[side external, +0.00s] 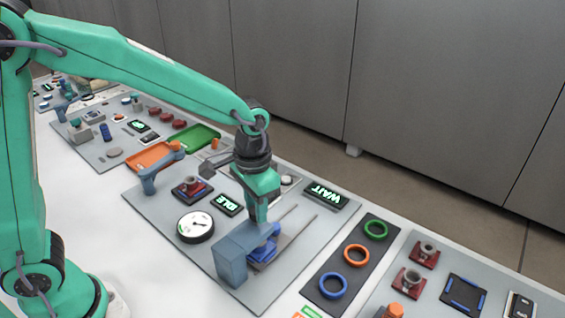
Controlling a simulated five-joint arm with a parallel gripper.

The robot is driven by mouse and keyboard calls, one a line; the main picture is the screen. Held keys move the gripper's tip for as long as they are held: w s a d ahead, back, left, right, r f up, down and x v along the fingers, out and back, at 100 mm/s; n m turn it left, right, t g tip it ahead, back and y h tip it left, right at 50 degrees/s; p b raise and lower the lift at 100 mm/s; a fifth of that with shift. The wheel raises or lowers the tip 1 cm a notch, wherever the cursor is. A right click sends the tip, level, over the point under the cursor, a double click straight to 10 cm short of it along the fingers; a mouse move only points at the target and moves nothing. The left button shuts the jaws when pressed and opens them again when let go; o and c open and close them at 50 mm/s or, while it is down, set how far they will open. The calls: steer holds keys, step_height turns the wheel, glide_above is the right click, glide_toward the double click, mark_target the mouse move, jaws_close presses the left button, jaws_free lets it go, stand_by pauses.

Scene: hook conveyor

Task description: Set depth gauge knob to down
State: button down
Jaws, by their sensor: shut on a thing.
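My gripper (261,222) points down over the grey panel, right behind a blue-grey block (243,252). It is shut on a blue part (265,246), which seems to be the depth gauge knob. The fingers and the block hide much of this part, so its setting cannot be read. A round white dial (196,226) with a black rim lies left of the block. A small display (228,204) reads IDLE and a larger one (325,195) reads WAIT.
A black plate with green, orange and blue rings (357,255) lies right of the panel. A blue-grey post with an arm (149,178) and a red-and-grey fixture (192,187) stand left. Orange (154,157) and green (199,138) trays lie behind. Grey cabinets line the back.

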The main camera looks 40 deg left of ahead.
steer(key=shift+f, duration=0.8)
steer(key=c, duration=1.1)
jaws_free()
steer(key=shift+r, duration=0.2)
step_height(320, 180, up, 7)
steer(key=shift+r, duration=0.25)
